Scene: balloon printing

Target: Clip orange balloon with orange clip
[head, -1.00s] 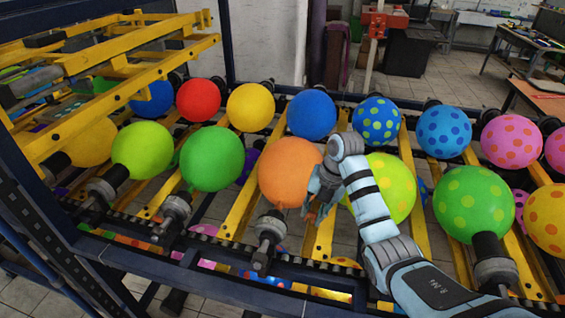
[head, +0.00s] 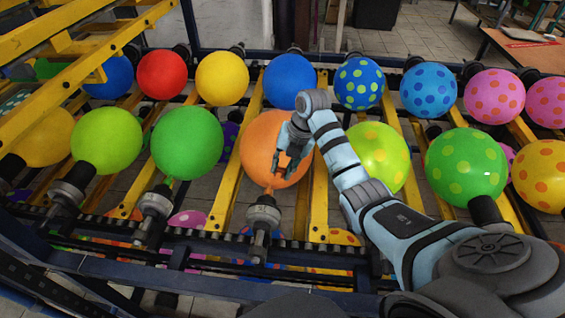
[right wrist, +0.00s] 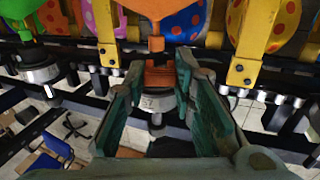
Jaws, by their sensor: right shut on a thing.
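The orange balloon (head: 262,143) sits in the front row, its neck down over a grey nozzle (head: 263,215). My right gripper (head: 284,172) is in front of the balloon's lower right side. In the right wrist view my right gripper (right wrist: 156,82) is shut on the orange clip (right wrist: 159,75). The clip lies between the fingertips, just below the neck of the orange balloon (right wrist: 152,9) as seen there. I cannot tell whether the clip touches the neck. In the head view the clip cannot be made out. My left gripper is out of view.
A green balloon (head: 187,142) stands left of the orange one, and a yellow-green dotted balloon (head: 382,153) stands right, partly behind my arm. Yellow bars (head: 235,172) run between the balloons. A dark rail (head: 190,238) crosses in front.

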